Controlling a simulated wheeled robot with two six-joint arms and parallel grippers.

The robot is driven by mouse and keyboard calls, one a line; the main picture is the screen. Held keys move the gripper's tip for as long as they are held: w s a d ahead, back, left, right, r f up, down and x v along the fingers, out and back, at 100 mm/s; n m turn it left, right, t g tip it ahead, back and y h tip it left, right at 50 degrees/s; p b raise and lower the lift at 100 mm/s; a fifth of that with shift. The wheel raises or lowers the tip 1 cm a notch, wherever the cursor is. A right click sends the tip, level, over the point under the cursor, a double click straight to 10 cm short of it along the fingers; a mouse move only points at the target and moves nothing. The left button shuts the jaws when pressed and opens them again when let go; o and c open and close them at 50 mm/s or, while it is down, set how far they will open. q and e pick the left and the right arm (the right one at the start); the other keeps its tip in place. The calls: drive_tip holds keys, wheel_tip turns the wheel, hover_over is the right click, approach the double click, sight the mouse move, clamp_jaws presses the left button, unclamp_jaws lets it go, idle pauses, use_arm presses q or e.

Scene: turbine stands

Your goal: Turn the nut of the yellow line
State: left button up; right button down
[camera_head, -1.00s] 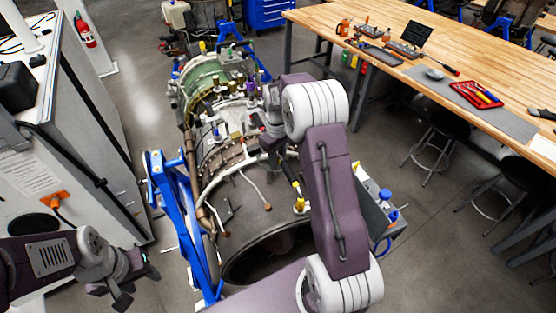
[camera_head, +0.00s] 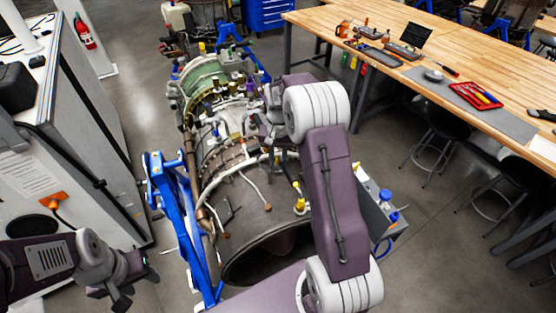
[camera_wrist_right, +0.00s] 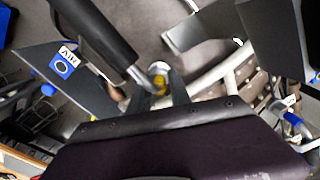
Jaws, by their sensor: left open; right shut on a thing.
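The engine (camera_head: 235,205) lies in its blue stand in the head view, with pipes and lines along its casing. In the right wrist view a yellow fitting (camera_wrist_right: 158,80) shows between the two dark fingers of my right gripper (camera_wrist_right: 160,92). The gripper is shut on it; I take it as the yellow line's nut, partly hidden by the fingers. In the head view my right arm hides much of this spot. Other yellow fittings (camera_head: 299,205) show beside the forearm. My left gripper (camera_head: 137,288) is open and empty, left of the stand, away from the engine.
The blue stand frame (camera_head: 180,220) runs along the engine's left side. A grey cabinet (camera_head: 95,150) stands at the left. A wooden workbench (camera_head: 440,60) with tools and a red tray (camera_head: 476,95) is at the right, with stools below. Open floor lies between cabinet and stand.

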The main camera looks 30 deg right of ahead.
drive_tip(key=shift+w+d+r+m, duration=0.1)
drive_tip(key=shift+w+r+m, duration=0.1)
drive_tip(key=shift+m, duration=0.3)
idle(0.3)
drive_tip(key=c, duration=1.3)
unclamp_jaws()
drive_tip(key=shift+o, duration=0.6)
drive_tip(key=shift+f, duration=0.2)
wheel_tip(320, 180, up, 9)
drive_tip(key=b, duration=0.3)
